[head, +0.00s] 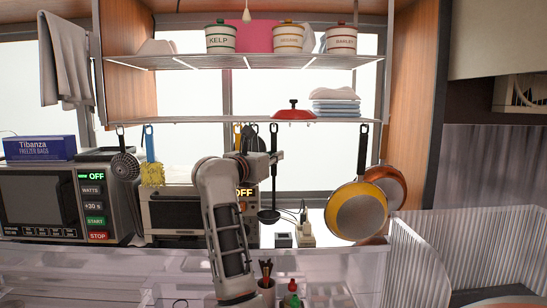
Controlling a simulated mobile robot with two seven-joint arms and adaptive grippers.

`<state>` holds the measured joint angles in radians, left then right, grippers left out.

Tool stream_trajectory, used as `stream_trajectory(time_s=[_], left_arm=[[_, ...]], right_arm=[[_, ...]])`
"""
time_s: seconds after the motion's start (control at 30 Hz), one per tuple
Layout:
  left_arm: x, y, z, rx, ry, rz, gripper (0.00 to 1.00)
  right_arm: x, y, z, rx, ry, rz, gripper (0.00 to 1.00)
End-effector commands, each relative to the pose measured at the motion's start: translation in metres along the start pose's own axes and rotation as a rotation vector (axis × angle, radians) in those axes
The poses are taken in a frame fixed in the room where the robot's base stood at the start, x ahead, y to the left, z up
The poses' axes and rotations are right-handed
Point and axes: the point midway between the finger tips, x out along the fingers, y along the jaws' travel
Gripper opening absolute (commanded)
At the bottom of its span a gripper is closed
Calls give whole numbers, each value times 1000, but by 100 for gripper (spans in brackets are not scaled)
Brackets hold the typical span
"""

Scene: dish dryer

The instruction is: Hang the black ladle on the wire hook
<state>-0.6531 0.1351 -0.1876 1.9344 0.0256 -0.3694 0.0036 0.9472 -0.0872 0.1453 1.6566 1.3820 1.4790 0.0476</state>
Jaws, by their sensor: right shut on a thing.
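The black ladle (269,215) hangs upright below the wire shelf, bowl down, its handle top close under the shelf's front edge. My right gripper (277,156) is shut on the upper part of its handle, seen from behind the arm's wrist. The wire hook is too small to make out at the handle's top, so I cannot tell whether the ladle's end is on it. My left gripper is not in view.
The wire shelf (200,122) holds a red lid (294,113) and stacked plates (335,101). A skimmer (124,165), a yellow brush (151,174) and a yellow pan (356,211) hang below it. A microwave (40,203) and a toaster oven (172,212) stand behind.

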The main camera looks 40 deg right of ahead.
Motion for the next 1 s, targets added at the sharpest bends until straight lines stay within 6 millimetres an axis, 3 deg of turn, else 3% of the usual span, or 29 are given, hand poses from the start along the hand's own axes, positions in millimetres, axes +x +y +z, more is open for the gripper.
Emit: stream_trajectory(time_s=[0.37, 0.4, 0.47, 0.83, 1.0], left_arm=[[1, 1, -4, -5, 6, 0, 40], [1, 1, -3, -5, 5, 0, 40], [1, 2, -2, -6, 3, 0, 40], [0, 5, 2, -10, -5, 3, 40], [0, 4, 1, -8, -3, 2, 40]], right_arm=[[0, 0, 0, 0, 0, 0, 0], [0, 0, 0, 0, 0, 0, 19], [0, 0, 0, 0, 0, 0, 31], [-3, 0, 0, 0, 1, 1, 31], [-23, 1, -1, 1, 1, 4, 31]])
